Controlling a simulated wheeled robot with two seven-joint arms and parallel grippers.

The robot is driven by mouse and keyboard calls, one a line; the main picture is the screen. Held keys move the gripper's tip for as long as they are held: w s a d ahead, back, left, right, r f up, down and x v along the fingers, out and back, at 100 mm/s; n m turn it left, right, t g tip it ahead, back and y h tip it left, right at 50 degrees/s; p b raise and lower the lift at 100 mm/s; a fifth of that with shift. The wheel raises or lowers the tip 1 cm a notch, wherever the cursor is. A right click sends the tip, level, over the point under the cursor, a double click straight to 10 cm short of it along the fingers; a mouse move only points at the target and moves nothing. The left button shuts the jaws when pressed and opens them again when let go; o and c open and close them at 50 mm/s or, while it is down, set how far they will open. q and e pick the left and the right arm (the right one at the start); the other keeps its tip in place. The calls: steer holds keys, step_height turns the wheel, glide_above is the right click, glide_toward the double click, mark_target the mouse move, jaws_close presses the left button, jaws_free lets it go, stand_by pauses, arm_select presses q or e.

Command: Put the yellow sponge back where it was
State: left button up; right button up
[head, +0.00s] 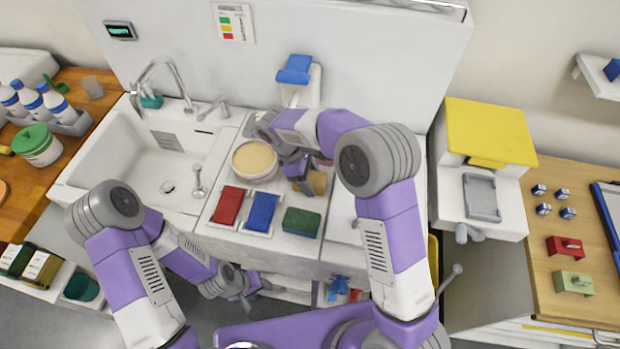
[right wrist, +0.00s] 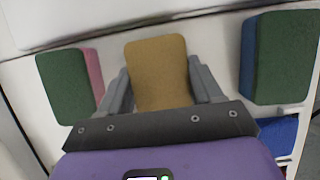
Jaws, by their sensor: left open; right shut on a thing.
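The yellow sponge (head: 317,183) is a brownish-yellow block, partly hidden by my right gripper (head: 303,180) in the head view. In the right wrist view the sponge (right wrist: 157,70) stands between the two fingers of my right gripper (right wrist: 160,88), which is shut on it. It is over the white counter, right of the round tan-filled bowl (head: 255,160); I cannot tell whether it touches the counter. My left gripper (head: 246,290) is open and empty, low in front of the counter.
A red pad (head: 228,205), a blue pad (head: 262,212) and a green sponge (head: 301,222) lie along the counter front. The right wrist view shows a green-and-pink sponge (right wrist: 68,85) left and a green-and-blue one (right wrist: 280,60) right. The sink (head: 150,165) is left.

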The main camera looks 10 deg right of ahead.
steer(key=o, duration=0.9)
steer(key=shift+f, duration=0.15)
steer(key=shift+o, duration=0.2)
steer(key=p+v, duration=0.2)
steer(key=v, duration=1)
steer(key=shift+r+p, duration=0.2)
steer(key=shift+p, duration=0.1)
